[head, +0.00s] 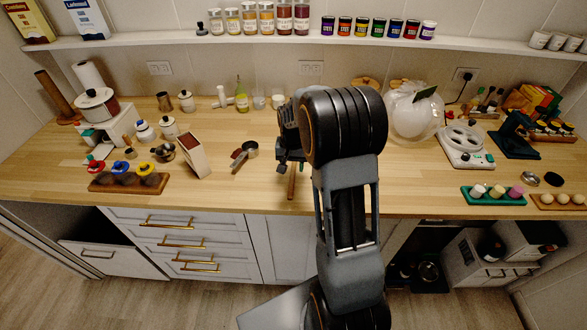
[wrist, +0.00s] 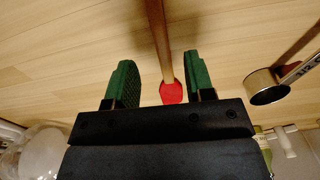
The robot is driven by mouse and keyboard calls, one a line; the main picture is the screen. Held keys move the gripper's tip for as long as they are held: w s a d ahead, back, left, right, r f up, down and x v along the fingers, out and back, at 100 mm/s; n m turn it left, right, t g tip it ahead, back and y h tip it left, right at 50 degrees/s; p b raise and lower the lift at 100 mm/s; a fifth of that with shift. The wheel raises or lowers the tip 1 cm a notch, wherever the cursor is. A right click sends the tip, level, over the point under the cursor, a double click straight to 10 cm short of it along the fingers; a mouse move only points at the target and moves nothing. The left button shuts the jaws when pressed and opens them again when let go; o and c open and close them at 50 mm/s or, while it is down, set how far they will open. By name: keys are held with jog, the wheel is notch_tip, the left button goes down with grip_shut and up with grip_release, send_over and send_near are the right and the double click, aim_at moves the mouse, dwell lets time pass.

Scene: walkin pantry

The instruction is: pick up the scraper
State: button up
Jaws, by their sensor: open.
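The scraper (wrist: 158,42) lies on the wooden counter, with a brown wooden handle and a red end. In the wrist view the red end shows between my two green finger pads, with gaps on both sides. My gripper (wrist: 157,68) is open and holds nothing. In the head view my gripper (head: 288,163) is over the counter, and the scraper's handle (head: 291,188) shows just below it, pointing to the front edge. The rest of the scraper is hidden there by my gripper.
A metal measuring cup (head: 251,149) lies just left of my gripper; the cup also shows in the wrist view (wrist: 264,88). A clear round jar (head: 414,116) is at right. The counter front around the handle is clear.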

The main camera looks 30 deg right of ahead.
aim_at(292, 177)
jog(key=shift+w+f+p, duration=0.15)
jog(key=shift+f+p, duration=0.55)
jog(key=shift+f, duration=1.95)
grip_shut()
